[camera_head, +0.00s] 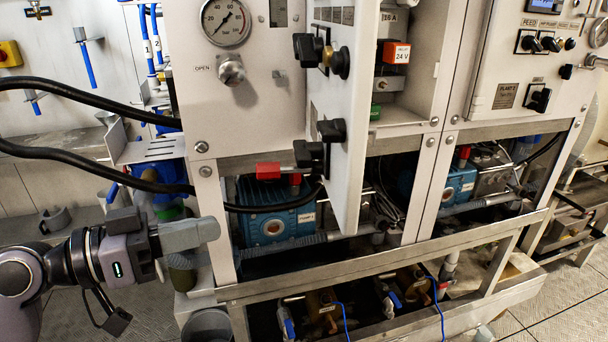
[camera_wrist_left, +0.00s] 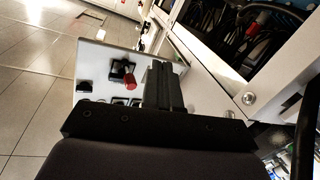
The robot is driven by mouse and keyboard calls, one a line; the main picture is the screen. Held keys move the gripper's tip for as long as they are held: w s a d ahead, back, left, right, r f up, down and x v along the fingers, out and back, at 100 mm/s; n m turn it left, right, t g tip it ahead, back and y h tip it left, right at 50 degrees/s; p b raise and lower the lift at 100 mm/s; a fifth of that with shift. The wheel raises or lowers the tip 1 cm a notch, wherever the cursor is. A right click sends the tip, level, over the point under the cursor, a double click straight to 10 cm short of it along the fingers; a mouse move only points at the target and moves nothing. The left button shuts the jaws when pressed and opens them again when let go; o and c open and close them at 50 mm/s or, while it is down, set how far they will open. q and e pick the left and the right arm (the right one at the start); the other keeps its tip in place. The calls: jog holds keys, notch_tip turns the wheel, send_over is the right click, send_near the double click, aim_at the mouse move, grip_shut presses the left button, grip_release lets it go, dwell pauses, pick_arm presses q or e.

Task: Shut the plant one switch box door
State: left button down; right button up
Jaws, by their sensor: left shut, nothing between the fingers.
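The plant one switch box door (camera_head: 345,120) stands open in the head view, swung out from the cabinet and seen nearly edge-on. Black switch handles stick out from its front face. The open box behind it shows a red part labelled 24 V (camera_head: 396,54). My left gripper (camera_head: 214,231) is shut and empty, low and left of the door, apart from it, in front of the cabinet's lower left corner. In the left wrist view, the shut fingers (camera_wrist_left: 165,87) show before a white panel with a red-handled switch (camera_wrist_left: 130,80); I cannot tell whether they touch. My right gripper is not in view.
A pressure gauge (camera_head: 226,21) and a valve knob (camera_head: 231,69) sit on the panel left of the door. A closed second switch box (camera_head: 508,70) is at the right. A metal frame rail (camera_head: 390,256) runs below.

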pick_arm(q)
jog(key=s+r+m+g+h, duration=0.3)
jog(key=s+r+m+g, duration=0.3)
jog(key=r, duration=0.4)
jog(key=p, duration=0.4)
send_near(343, 184)
jog(key=shift+m, duration=0.4)
jog(key=d, duration=0.5)
jog(key=shift+w+d+r, duration=0.15)
jog(key=shift+w+d, duration=0.3)
jog(key=shift+d, duration=0.45)
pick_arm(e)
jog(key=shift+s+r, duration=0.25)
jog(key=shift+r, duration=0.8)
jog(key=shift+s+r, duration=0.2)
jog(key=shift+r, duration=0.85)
pick_arm(q)
jog(key=shift+t, duration=0.4)
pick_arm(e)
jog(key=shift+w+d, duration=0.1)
